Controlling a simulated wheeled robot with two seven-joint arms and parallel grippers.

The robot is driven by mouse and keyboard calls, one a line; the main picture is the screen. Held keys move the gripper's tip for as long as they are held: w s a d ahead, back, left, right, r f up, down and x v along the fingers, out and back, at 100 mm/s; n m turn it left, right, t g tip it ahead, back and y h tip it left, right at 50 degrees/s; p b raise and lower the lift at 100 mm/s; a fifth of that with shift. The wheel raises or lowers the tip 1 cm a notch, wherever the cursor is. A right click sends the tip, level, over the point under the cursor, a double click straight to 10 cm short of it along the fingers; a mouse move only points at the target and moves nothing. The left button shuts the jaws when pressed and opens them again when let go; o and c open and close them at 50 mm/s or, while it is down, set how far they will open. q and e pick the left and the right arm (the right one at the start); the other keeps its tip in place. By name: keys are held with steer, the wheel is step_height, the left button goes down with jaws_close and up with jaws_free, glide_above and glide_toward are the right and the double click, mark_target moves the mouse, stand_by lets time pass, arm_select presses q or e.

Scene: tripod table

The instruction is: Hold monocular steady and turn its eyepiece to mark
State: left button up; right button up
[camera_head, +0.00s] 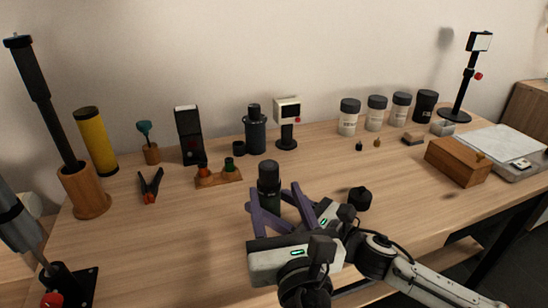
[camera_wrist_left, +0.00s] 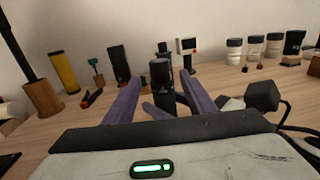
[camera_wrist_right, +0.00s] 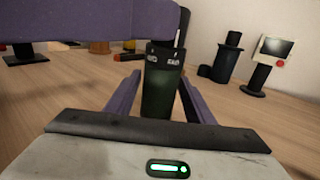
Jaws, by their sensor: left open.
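The monocular (camera_head: 269,180) stands upright on the table at centre, with a black top and a dark green lower body. It also shows in the left wrist view (camera_wrist_left: 161,82) and the right wrist view (camera_wrist_right: 164,90), where small pale marks show near its top. My left gripper (camera_head: 271,188) is open, its purple fingers spread on either side of the monocular's upper part. My right gripper (camera_wrist_right: 162,75) is lower, with its fingers on either side of the green body and slim gaps visible. A left finger crosses the top of the right wrist view and hides the eyepiece there.
A black knob-like piece (camera_head: 360,198) is close on the right. Jars (camera_head: 349,117) and a wooden box (camera_head: 457,161) stand farther right.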

steer(key=shift+o, duration=0.9)
steer(key=v, duration=1.1)
steer(key=shift+s+d, duration=0.2)
steer(key=shift+s, duration=0.05)
steer(key=shift+s+d, duration=0.15)
steer(key=shift+s, duration=0.1)
